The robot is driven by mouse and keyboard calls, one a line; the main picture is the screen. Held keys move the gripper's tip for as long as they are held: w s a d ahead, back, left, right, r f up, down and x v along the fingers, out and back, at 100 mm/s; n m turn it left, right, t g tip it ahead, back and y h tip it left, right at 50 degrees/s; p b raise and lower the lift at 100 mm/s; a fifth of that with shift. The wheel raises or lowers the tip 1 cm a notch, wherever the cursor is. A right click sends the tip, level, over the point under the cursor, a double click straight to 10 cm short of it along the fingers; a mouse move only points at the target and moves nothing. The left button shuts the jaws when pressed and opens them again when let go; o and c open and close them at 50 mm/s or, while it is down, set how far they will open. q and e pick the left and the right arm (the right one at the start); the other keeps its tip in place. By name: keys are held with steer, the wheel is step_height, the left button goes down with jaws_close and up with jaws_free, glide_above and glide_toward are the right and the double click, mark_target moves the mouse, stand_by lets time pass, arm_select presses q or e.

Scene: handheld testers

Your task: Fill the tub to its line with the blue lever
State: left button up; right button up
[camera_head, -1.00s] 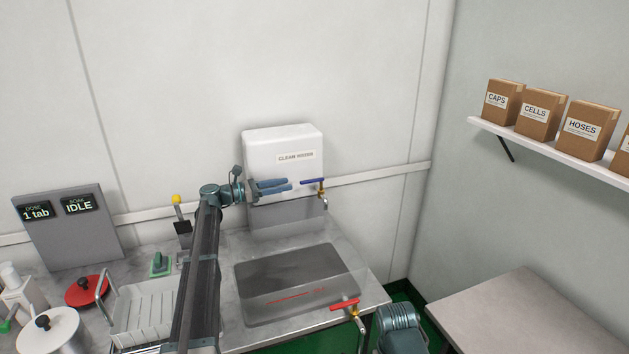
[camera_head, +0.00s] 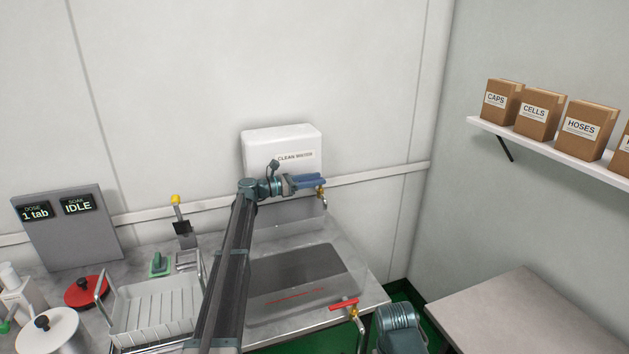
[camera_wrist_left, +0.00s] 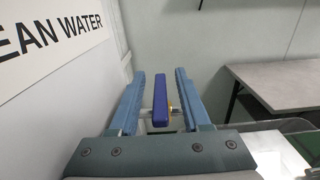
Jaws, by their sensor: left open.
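The blue lever (camera_wrist_left: 161,105) sits between the two fingers of my left gripper (camera_wrist_left: 160,92) in the left wrist view, with space on both sides. In the head view my open left gripper (camera_head: 322,181) reaches across the front of the white CLEAN WATER tank (camera_head: 260,145) and mostly hides the lever. The brass tap (camera_head: 321,193) shows just below the fingertips. The clear tub (camera_head: 310,264) stands below, with a red line (camera_head: 297,296) on its front wall. I cannot tell its water level. My right gripper is out of view.
A red lever (camera_head: 343,303) on a brass tap is at the tub's front right. A white rack (camera_head: 158,303), a red lid (camera_head: 84,291) and a display panel (camera_head: 68,230) reading "1 tab" and "IDLE" are to the left. A bare table (camera_head: 520,315) is at right.

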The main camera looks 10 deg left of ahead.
arm_select(q)
steer(key=shift+c, duration=0.3)
jaws_close()
stand_by(1.1)
